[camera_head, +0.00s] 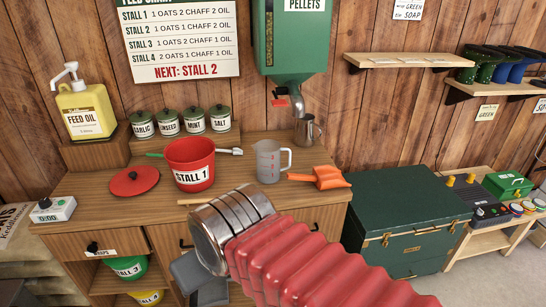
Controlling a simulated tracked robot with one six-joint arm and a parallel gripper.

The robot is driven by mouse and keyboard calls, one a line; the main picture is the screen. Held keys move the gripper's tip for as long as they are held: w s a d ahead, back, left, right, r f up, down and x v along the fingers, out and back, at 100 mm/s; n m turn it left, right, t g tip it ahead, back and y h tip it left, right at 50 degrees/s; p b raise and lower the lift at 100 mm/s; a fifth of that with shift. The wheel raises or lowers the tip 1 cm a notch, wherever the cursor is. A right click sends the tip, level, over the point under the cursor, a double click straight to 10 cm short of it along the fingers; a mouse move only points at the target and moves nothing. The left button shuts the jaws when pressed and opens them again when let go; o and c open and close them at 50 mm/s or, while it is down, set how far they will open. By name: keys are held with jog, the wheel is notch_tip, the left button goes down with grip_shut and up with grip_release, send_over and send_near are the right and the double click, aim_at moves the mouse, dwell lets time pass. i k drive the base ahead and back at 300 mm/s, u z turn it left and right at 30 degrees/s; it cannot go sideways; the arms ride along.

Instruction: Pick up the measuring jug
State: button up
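The measuring jug (268,161) is a clear grey, see-through jug with red markings and a handle on its right side. It stands upright on the wooden counter (128,206), between the red STALL 1 bucket (190,165) and an orange scoop (320,177). My arm, with a red ribbed sleeve and a metal collar, reaches in from the lower right in front of the counter. Grey parts that look like my gripper (200,282) show below the collar, lower than the jug and to its left, apart from it. Its fingertips cannot be made out clearly.
A red lid (134,181) lies left of the bucket. A metal pitcher (307,131) stands behind the jug, under the green pellet dispenser (293,43). Small labelled jars (194,121) and a yellow feed oil bottle (87,110) stand further back. A green chest (405,212) is at right.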

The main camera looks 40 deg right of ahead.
aim_at(274, 162)
jog(key=z, duration=0.25)
jog(key=i, duration=1.05)
jog(key=z, duration=0.3)
